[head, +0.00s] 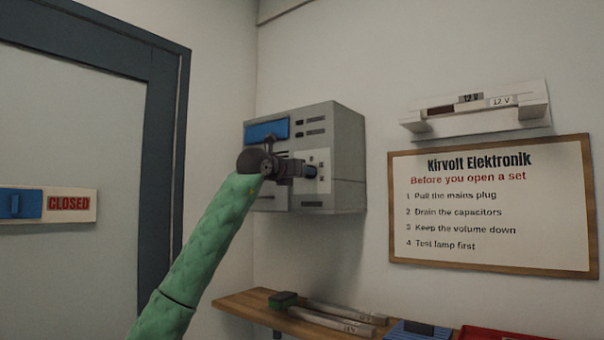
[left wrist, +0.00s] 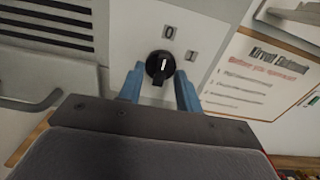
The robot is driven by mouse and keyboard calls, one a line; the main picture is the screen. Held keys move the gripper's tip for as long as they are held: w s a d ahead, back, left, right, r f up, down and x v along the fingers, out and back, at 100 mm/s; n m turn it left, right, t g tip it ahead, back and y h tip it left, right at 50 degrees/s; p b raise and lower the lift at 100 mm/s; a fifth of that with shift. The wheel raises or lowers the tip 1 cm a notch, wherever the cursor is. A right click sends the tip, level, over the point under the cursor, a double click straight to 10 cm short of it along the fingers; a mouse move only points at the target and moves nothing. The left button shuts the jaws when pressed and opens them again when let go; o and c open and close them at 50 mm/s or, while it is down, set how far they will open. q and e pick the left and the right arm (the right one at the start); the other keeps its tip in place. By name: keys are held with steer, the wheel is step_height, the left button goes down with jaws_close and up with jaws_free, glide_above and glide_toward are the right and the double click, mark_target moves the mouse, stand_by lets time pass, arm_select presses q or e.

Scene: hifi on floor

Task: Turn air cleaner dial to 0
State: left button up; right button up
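The air cleaner (head: 341,135) is a grey box on the wall near the corner. Its black dial (left wrist: 159,66) sits on a pale panel (left wrist: 205,35) and has a white mark running roughly up the picture. A label 0 (left wrist: 169,32) is above the dial and a label 1 (left wrist: 190,55) is to its right. I cannot tell exactly which label the mark points at. My left gripper (head: 314,172) is at the panel and covers the dial in the head view. In the left wrist view its blue fingers (left wrist: 160,84) are open, one each side of the dial, with small gaps. My right gripper is not in view.
A framed sign (head: 490,205) and a white wall unit (head: 477,110) are to the right. A wooden shelf (head: 240,305) below holds tools. A door with a CLOSED plate (head: 68,203) is at left. Bare wall separates the air cleaner from the sign.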

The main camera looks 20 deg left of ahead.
arm_select(q)
steer(key=shift+s, duration=0.1)
